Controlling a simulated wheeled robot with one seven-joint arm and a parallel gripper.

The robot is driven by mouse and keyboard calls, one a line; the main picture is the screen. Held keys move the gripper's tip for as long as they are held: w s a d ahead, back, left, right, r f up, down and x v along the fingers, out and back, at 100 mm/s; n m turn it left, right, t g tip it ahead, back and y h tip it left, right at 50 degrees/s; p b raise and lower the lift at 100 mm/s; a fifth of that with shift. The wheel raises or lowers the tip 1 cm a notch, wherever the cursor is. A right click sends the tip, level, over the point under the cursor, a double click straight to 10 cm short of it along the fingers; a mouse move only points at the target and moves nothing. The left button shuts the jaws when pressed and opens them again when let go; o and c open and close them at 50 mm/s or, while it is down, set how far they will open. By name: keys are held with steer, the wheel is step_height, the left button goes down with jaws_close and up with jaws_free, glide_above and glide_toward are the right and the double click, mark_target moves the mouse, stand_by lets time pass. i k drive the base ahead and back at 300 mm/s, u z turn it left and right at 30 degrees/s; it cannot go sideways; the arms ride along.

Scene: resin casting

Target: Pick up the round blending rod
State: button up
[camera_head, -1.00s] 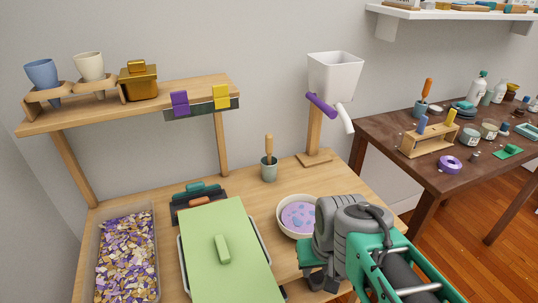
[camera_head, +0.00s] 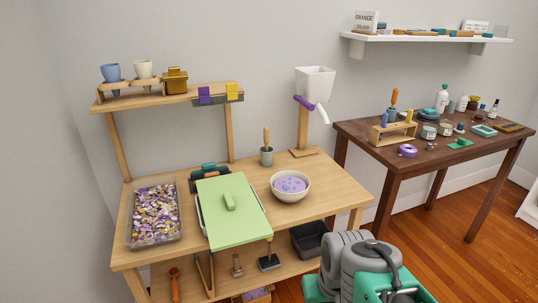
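A rod-like tool with a wooden handle (camera_head: 266,137) stands upright in a grey-green cup (camera_head: 266,157) at the back of the light wooden table. A second tool with an orange handle (camera_head: 394,96) stands in a cup on the dark table at right. The lower ends of both are hidden in their cups, so I cannot tell which is the round blending rod. My grey and green arm shows at the bottom right, in front of the light table. My gripper's fingers are not visible.
The light table (camera_head: 330,193) holds a chip-filled tray (camera_head: 129,228), a green-lidded tray (camera_head: 250,212) and a bowl (camera_head: 277,193). A raised shelf (camera_head: 140,101) and a white hopper (camera_head: 315,82) stand at its back. A dark bin (camera_head: 309,240) sits below. Floor is free at right.

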mark_target(267, 130)
steer(key=z, duration=0.9)
steer(key=i, duration=1)
steer(key=u, duration=0.4)
